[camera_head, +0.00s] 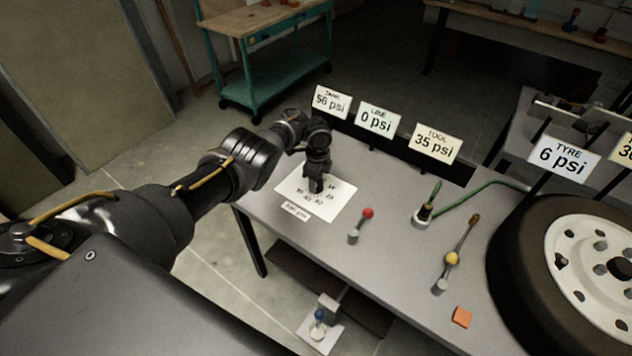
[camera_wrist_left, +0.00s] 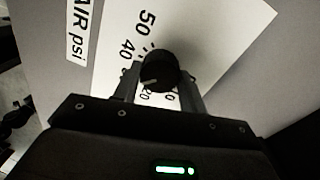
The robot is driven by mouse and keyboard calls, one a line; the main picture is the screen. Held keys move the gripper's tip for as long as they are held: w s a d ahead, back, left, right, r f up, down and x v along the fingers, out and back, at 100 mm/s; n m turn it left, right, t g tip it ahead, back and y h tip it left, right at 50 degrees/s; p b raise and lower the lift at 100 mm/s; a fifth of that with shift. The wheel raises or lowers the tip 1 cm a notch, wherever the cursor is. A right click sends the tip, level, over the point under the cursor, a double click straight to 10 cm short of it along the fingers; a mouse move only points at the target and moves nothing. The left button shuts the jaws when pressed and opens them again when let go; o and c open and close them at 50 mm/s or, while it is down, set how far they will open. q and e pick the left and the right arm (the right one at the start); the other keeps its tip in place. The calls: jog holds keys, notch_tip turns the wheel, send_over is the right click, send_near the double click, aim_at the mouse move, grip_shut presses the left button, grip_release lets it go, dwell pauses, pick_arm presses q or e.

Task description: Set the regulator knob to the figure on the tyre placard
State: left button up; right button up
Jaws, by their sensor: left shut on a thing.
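My left gripper (camera_head: 316,186) points down over the white dial sheet (camera_head: 342,207) at the table's left end. In the left wrist view its fingers are shut on the round black regulator knob (camera_wrist_left: 160,66), one on each side. A pale mark on the knob points to the lower left, between the printed 40 and 20; the figure there is hidden. The tyre placard (camera_head: 564,159) reads "6 psi". Another placard (camera_head: 623,150) at the right edge is cut off, starting with 3. My right gripper is out of view.
Placards read tank 56 psi (camera_head: 332,103), line 0 psi (camera_head: 377,118) and tool 35 psi (camera_head: 437,143). A red-tipped lever (camera_head: 367,213), a green hose fitting (camera_head: 424,212), a yellow-balled lever (camera_head: 452,259) and an orange block (camera_head: 461,317) are on the table.

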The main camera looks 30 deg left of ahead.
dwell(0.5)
pick_arm(q)
jog(key=o, duration=1)
jog(key=shift+r, duration=0.1)
jog(key=r, duration=0.3)
jog(key=r+p, duration=0.1)
jog(key=r, duration=0.3)
jog(key=r+p, duration=0.1)
jog(key=r, duration=0.2)
jog(key=shift+w+r, duration=0.3)
jog(key=shift+a, duration=0.1)
